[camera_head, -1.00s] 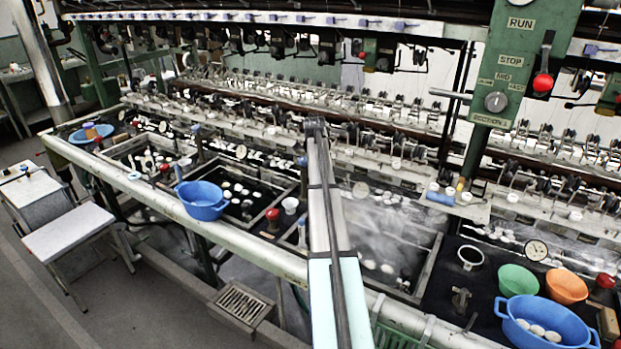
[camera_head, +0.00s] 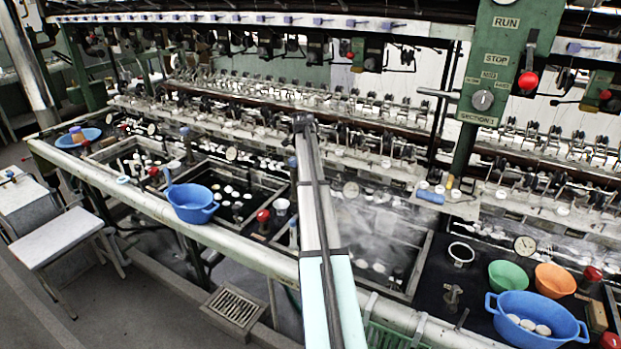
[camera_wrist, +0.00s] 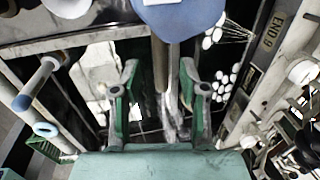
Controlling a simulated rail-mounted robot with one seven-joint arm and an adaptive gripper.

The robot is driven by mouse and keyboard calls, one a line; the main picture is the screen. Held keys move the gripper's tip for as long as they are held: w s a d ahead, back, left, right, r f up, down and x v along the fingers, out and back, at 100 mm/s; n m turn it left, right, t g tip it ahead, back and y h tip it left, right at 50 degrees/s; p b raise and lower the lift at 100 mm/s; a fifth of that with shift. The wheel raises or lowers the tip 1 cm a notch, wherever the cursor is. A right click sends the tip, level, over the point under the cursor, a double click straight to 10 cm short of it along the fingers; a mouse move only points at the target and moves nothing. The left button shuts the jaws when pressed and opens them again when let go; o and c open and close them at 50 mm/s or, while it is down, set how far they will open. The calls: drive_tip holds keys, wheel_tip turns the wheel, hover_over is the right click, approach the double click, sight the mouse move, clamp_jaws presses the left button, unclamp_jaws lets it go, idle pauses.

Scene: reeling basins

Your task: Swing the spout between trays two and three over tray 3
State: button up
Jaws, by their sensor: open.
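My gripper (camera_wrist: 158,92) is open, with its two green fingers apart in the wrist view. A rounded blue piece (camera_wrist: 180,14) with a metal pipe (camera_wrist: 168,58) below it lies ahead of the fingers, in line with the gap. It looks like the spout's handle, but I cannot tell whether it touches a finger. In the head view a blue-topped post (camera_head: 292,163) stands between the middle tray (camera_head: 262,203) and the steaming right tray (camera_head: 421,266), which looks like tray 3. My arm crosses in front there; my gripper cannot be made out in that view.
A blue bowl (camera_head: 192,205) sits on the bench's front edge. Another blue bowl (camera_head: 538,316), a green bowl (camera_head: 508,276) and an orange bowl (camera_head: 554,280) stand at right. A white, blue-ended post (camera_wrist: 44,76) is left of my gripper. Reeling machinery fills the back.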

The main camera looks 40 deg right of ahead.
wheel_tip(320, 180, up, 10)
drive_tip(key=a, duration=0.2)
drive_tip(key=shift+s+f, duration=0.2)
drive_tip(key=shift+s, duration=0.05)
